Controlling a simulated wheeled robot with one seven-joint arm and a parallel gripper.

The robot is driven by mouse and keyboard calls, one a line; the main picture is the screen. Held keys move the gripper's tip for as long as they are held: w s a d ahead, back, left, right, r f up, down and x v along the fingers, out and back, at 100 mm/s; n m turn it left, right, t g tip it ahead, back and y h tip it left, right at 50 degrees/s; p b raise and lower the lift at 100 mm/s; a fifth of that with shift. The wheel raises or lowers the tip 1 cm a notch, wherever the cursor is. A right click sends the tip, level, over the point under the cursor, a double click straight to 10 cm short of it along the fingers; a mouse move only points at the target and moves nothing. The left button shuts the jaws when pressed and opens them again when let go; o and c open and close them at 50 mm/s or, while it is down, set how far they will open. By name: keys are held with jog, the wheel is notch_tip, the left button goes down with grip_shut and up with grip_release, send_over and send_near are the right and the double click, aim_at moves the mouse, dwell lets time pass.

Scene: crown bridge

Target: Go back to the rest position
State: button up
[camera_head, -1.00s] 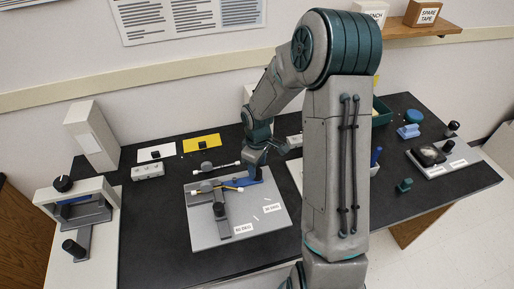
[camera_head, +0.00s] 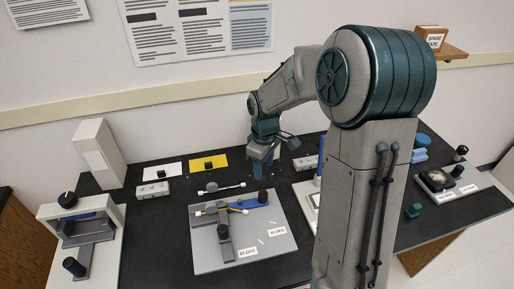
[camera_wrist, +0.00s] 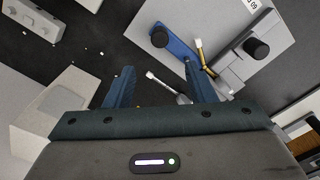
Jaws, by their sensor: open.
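My gripper (camera_head: 262,170) is above the black table, behind the grey fixture plate, pointing down. In the wrist view its two blue fingers (camera_wrist: 158,88) are apart with nothing held between them. The grey plate (camera_head: 214,258) carries a blue bar (camera_head: 256,200), a dark grey slide with a black knob (camera_head: 224,232), and a thin yellow rod with white ends (camera_head: 222,209). A second white-tipped rod (camera_head: 228,188) lies near the plate's back edge. In the wrist view the blue bar (camera_wrist: 180,47) and the yellow rod (camera_wrist: 205,62) lie beyond the fingers.
A white press-like device (camera_head: 80,215) stands at the left, with a tall pale box (camera_head: 98,153) behind it. White and yellow cards (camera_head: 210,163) lie at the back. A grey tray (camera_head: 452,185) with dark parts sits at the right. My arm hides part of the table.

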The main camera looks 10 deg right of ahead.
jog(key=s+r+m+t, duration=0.1)
jog(key=s+r+m, duration=0.3)
jog(key=s, duration=0.6)
jog(key=s+r+m+t, duration=0.2)
jog(key=s+r+m, duration=0.3)
jog(key=s, duration=0.5)
notch_tip(320, 180, up, 2)
jog(key=shift+s+d+r, duration=0.15)
jog(key=shift+s+d, duration=0.05)
jog(key=shift+d, duration=0.1)
